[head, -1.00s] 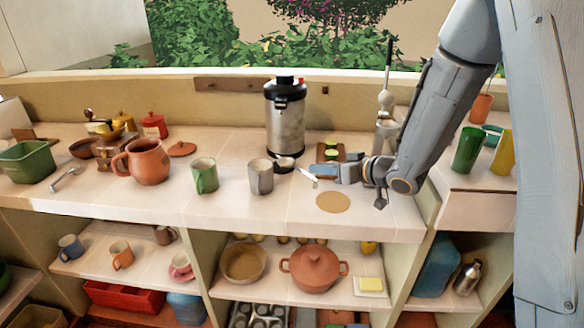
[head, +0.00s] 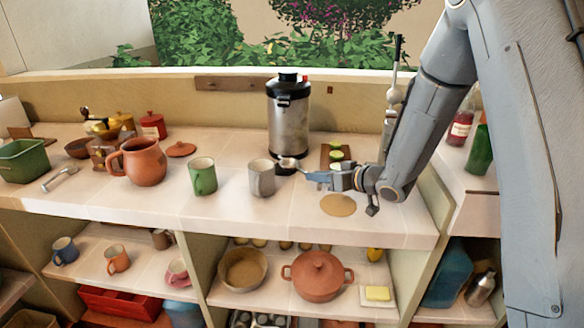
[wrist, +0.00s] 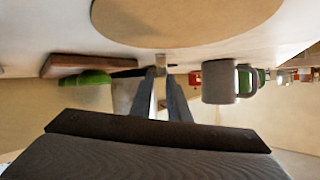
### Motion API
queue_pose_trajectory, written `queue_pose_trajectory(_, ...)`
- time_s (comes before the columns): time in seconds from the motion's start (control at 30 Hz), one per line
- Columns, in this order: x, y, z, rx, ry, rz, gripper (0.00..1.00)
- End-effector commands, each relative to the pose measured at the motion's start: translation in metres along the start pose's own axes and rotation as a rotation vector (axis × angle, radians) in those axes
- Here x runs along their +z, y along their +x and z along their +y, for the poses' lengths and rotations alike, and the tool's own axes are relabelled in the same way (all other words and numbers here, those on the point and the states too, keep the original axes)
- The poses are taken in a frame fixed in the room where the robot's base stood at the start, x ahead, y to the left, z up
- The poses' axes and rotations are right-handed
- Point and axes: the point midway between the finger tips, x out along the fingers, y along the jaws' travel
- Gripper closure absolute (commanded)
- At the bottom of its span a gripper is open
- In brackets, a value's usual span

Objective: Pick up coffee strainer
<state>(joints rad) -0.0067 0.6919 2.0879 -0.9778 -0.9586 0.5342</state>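The coffee strainer (head: 288,162), a small metallic bowl with a short handle, shows in front of the steel urn in the head view. Its handle runs right to my gripper (head: 314,174), whose fingers are closed on it. The strainer appears slightly raised and tilted above the counter. In the wrist view, my gripper (wrist: 161,76) has its fingers close together, with a small light metal piece of the strainer (wrist: 160,59) at their tips. Most of the strainer is hidden there.
The steel urn (head: 289,120) stands right behind the strainer. A grey mug (head: 262,179) and green mug (head: 203,177) stand to its left. A cutting board (head: 332,156) with green slices lies behind my gripper. A round tan mat (head: 338,205) lies in front.

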Motion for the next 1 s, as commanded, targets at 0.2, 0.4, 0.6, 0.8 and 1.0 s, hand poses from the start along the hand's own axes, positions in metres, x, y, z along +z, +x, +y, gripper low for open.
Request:
queue_pose_trajectory(0.2, -0.001, 0.030, -0.001, -0.005, -0.002, -0.001, 0.84)
queue_pose_trajectory(0.4, 0.000, 0.042, -0.001, -0.003, -0.001, -0.001, 0.84)
queue_pose_trajectory(0.6, 0.000, 0.042, -0.001, -0.003, -0.001, 0.000, 0.88)
queue_pose_trajectory(0.8, 0.000, 0.041, -0.001, -0.003, -0.001, 0.000, 1.00)
queue_pose_trajectory(1.0, 0.000, 0.041, -0.001, -0.003, -0.001, 0.000, 1.00)
